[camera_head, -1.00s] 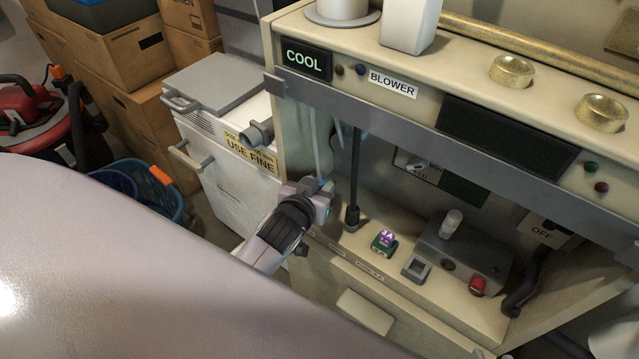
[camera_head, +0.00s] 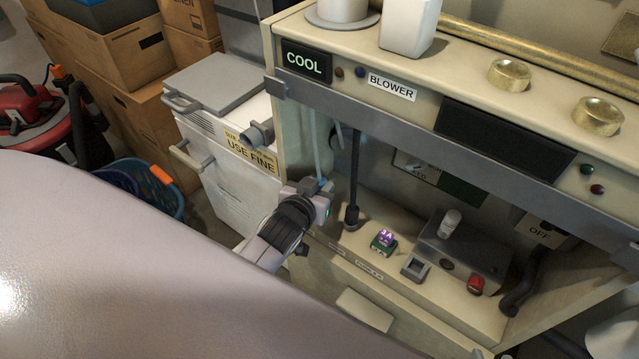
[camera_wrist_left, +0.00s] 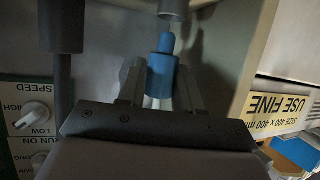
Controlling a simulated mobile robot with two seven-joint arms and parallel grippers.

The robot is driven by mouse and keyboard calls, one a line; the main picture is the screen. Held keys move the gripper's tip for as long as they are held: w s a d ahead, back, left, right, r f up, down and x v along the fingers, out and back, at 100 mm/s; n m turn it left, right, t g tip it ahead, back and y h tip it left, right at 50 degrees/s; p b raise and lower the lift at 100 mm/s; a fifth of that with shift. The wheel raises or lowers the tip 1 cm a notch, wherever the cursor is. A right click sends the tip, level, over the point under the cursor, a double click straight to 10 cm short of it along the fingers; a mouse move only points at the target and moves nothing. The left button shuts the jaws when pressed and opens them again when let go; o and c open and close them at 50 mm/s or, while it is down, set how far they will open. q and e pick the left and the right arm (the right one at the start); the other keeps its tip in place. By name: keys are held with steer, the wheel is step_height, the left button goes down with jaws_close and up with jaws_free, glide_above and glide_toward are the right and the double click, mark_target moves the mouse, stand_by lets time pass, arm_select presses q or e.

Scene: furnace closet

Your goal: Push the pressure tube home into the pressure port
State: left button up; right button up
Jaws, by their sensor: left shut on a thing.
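In the left wrist view the pressure tube's blue end (camera_wrist_left: 162,72) stands between the two fingers of my left gripper (camera_wrist_left: 160,88), which is shut on it. Its narrower blue tip points up toward a grey cylindrical fitting (camera_wrist_left: 173,8), which looks like the pressure port. The tip appears just short of the fitting, with a small gap between them; depth is hard to judge. In the head view my left gripper (camera_head: 322,192) is inside the cabinet's left opening, beside a pale hanging tube (camera_head: 316,150). The port is not clear there. My right gripper is not in view.
A dark vertical pipe (camera_head: 354,180) stands close to the right of my left gripper. The cabinet's grey crossbar (camera_head: 400,115) runs above. A purple and green block (camera_head: 384,240) and a grey switch box (camera_head: 462,250) sit on the shelf. A white cabinet (camera_head: 235,180) is at left.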

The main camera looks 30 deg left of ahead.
arm_select(q)
steer(key=shift+f+b, duration=0.9)
steer(key=shift+f, duration=0.7)
steer(key=o, duration=1.1)
steer(key=shift+s, duration=0.1)
